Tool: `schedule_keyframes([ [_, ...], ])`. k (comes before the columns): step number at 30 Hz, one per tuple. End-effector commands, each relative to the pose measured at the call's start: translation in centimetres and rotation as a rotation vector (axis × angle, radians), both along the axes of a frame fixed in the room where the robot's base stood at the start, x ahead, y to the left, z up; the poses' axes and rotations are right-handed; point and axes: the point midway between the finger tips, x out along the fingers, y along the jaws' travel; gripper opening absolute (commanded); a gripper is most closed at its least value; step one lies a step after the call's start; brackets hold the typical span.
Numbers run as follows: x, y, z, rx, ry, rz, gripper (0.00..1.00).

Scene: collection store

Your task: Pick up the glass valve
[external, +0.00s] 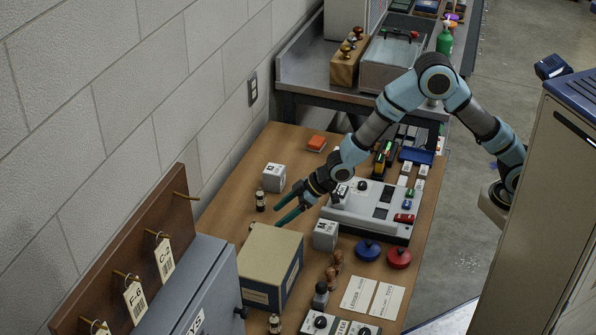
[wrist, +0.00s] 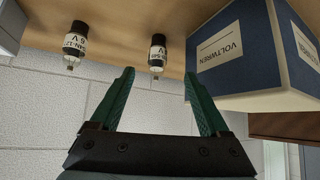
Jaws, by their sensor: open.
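Two small glass valves with black and white labelled bodies stand on the wooden table. One valve (wrist: 157,53) shows in the wrist view between and beyond my fingertips, beside the blue and tan box; in the external view that box hides most of it. The other valve (wrist: 75,45) is left of my fingers in the wrist view, and stands near a white cube in the external view (external: 260,201). My gripper (external: 277,216) has green fingers, spread apart and empty (wrist: 158,75). It reaches toward the wall side, low over the table. I see no contact with a valve.
The blue and tan VOLTWREN box (wrist: 236,50) is close by my right finger in the wrist view; it also shows in the external view (external: 268,262). White cubes (external: 274,177) (external: 325,235) and a grey panelled device (external: 372,212) stand around my gripper. The wall runs behind the valves.

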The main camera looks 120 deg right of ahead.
Motion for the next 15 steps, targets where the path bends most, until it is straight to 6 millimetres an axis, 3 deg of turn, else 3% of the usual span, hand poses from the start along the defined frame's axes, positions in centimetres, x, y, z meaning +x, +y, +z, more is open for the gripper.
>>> schedule_keyframes([
  [9, 2.7, -1.1, -3.1, 0.000, 0.001, 0.000, 0.80],
  [15, 3.7, -1.5, -4.1, -0.001, 0.000, -0.001, 0.80],
])
